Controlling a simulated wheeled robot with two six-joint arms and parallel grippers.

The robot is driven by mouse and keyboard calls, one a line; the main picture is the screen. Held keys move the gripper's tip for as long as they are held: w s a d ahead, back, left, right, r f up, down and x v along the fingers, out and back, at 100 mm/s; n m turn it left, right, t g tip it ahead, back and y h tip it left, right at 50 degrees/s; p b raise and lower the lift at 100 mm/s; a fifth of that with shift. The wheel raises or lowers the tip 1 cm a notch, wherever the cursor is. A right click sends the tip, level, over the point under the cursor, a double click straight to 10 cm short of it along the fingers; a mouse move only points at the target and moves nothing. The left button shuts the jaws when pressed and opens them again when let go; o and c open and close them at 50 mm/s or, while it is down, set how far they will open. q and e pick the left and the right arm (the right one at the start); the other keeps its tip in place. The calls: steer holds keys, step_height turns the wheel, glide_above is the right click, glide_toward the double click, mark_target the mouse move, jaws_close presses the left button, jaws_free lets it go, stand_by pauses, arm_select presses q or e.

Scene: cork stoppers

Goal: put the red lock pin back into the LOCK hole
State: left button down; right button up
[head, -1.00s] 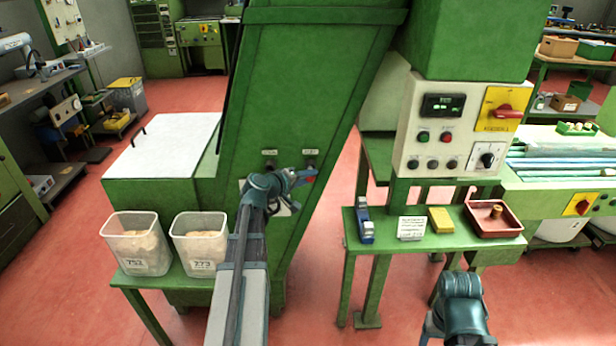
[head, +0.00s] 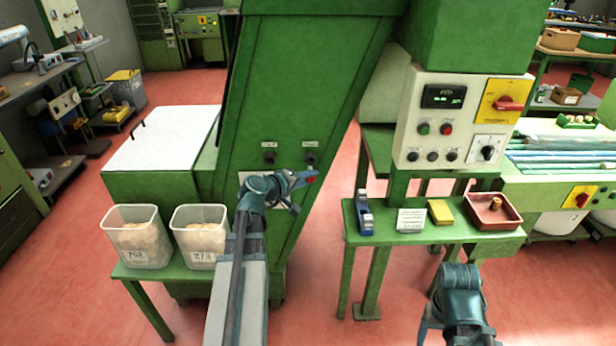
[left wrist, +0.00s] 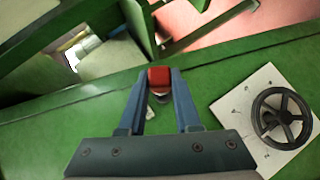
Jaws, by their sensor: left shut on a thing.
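My left gripper (head: 302,181) is shut on the red lock pin (head: 311,179), in front of the sloping green machine housing (head: 290,80). In the left wrist view the pin's red head (left wrist: 159,77) sits between the two fingertips (left wrist: 159,92). A small pale part shows just below the head; the rest of the pin is hidden. Two dark round fittings, left (head: 270,158) and right (head: 311,158), are on the housing under small labels too small to read. In the head view the pin appears just below the right fitting, apart from it. My right gripper's fingers are not visible.
A black handwheel (left wrist: 282,118) on a white plate is close to the gripper in the left wrist view. Two clear bins of corks, left (head: 137,237) and right (head: 200,238), stand at lower left. A green side table (head: 400,238) holds a red tray (head: 478,217).

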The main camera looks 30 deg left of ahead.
arm_select(q)
steer(key=s+d, duration=0.2)
steer(key=s, duration=0.1)
steer(key=shift+s, duration=0.2)
stand_by(0.4)
